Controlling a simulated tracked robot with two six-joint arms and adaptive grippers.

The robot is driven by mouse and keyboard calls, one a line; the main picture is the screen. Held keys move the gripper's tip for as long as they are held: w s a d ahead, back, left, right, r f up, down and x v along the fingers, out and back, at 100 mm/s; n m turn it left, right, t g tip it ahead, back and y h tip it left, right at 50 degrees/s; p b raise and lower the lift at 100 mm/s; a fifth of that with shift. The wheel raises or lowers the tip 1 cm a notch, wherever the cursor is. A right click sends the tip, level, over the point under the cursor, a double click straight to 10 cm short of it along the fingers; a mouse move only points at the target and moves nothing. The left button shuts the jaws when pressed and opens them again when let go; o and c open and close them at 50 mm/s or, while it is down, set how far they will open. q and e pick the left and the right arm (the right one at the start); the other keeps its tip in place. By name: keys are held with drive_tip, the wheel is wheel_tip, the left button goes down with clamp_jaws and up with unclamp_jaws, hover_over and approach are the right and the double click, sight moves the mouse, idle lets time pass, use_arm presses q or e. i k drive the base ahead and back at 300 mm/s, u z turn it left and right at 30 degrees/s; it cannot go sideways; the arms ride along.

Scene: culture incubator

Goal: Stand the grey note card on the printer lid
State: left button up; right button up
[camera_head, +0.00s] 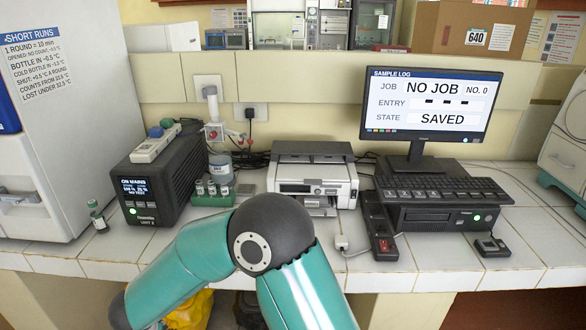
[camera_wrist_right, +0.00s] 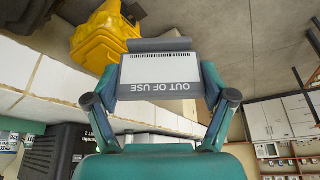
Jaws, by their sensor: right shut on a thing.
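The printer (camera_head: 330,190) stands on the tiled counter in the middle of the head view. Its dark grey lid (camera_head: 312,150) is on top and looks bare. The grey note card (camera_wrist_right: 155,72) is in the right wrist view, with a white face, a barcode and a grey band reading "OUT OF USE" upside down. My right gripper (camera_wrist_right: 161,88) is shut on the card, a finger at each side edge. The card and right gripper do not show in the head view. My left gripper is in neither view.
A black power unit (camera_head: 150,185) stands left of the printer, with a small vial rack (camera_head: 212,195) between. A monitor (camera_head: 433,105), keyboard (camera_head: 440,188) and power strip (camera_head: 378,225) are on the right. A teal arm of mine crosses in front of the counter.

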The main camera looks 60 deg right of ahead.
sight(313, 172)
drive_tip(key=k, duration=1.3)
drive_tip(key=z, duration=0.55)
drive_tip(key=i, duration=1)
drive_tip(key=z, duration=0.4)
